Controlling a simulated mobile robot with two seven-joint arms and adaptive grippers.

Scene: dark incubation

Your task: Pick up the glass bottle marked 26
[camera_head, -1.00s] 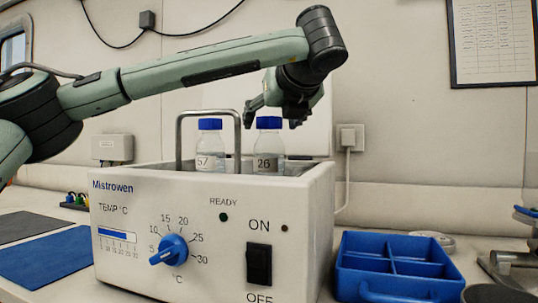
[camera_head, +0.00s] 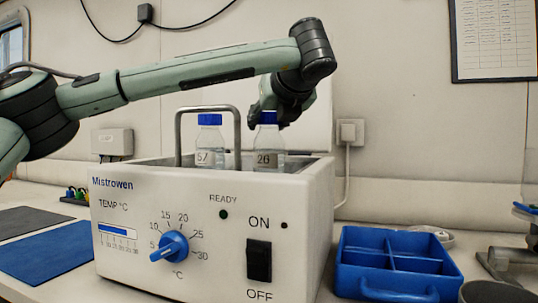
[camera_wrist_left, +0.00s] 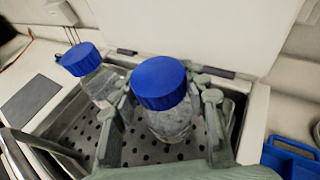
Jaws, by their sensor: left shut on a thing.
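The glass bottle marked 26 (camera_head: 268,157) has a blue cap and stands upright in the basin of the white Mistrowen bath (camera_head: 150,200). My left gripper (camera_head: 268,112) is at its neck, behind and around the cap. In the left wrist view the bottle (camera_wrist_left: 170,125) is between the two fingers of my left gripper (camera_wrist_left: 162,128), which is shut on it. The bottle marked 57 (camera_head: 209,158), also blue-capped, stands to its left; it also shows in the left wrist view (camera_wrist_left: 98,82). My right gripper is not in view.
A blue divided tray (camera_head: 390,262) is at the right, and a blue mat (camera_head: 50,250) lies at the left.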

